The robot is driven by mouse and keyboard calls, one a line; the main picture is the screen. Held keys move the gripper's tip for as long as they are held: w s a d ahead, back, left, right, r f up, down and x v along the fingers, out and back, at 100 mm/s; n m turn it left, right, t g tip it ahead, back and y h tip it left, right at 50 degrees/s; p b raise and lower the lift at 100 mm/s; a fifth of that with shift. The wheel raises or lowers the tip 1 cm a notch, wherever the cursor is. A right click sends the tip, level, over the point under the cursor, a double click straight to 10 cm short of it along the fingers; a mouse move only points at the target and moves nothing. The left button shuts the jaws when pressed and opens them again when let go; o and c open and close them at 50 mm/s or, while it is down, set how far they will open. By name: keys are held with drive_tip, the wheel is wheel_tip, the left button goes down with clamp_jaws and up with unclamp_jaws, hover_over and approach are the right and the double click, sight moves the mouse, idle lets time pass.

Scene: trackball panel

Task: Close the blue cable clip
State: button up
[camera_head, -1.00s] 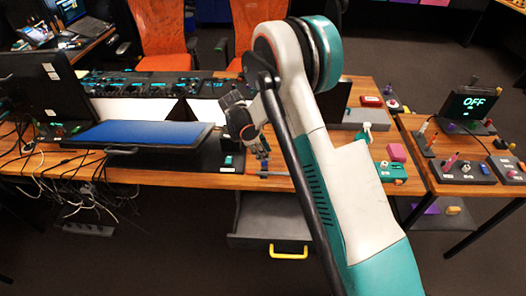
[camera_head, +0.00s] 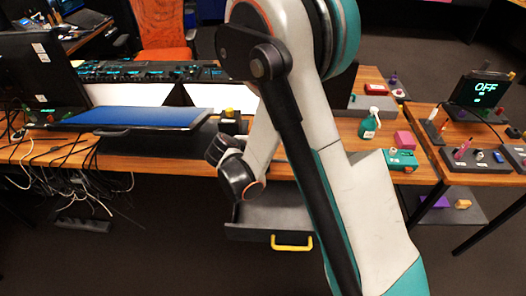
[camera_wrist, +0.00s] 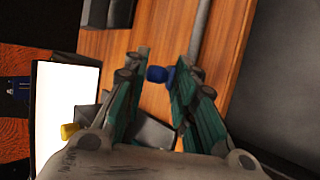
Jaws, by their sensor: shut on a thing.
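The blue cable clip (camera_wrist: 158,74) shows in the wrist view as a small blue piece at the wooden desk (camera_wrist: 165,40). My gripper (camera_wrist: 163,62), with green-padded fingers, is around it near the fingertips and shut on it. Part of the clip is hidden by the right finger, so I cannot tell whether the clip is open or closed. In the head view my arm hides the clip and my fingers.
A dark box with a yellow knob (camera_head: 229,113) stands near the desk edge. An open drawer with a yellow handle (camera_head: 292,243) lies below. A blue-topped panel (camera_head: 140,118) is at left, with cables beside it. A green bottle (camera_head: 370,124) stands at right.

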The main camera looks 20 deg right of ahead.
drive_tip(key=shift+s+a+f+t+h+b, duration=0.1)
drive_tip(key=shift+s+f+t+h+b, duration=0.15)
drive_tip(key=shift+b, duration=0.2)
idle(0.3)
drive_tip(key=o, duration=0.9)
drive_tip(key=shift+w, duration=0.1)
drive_tip(key=shift+o, duration=0.2)
drive_tip(key=v, duration=1.2)
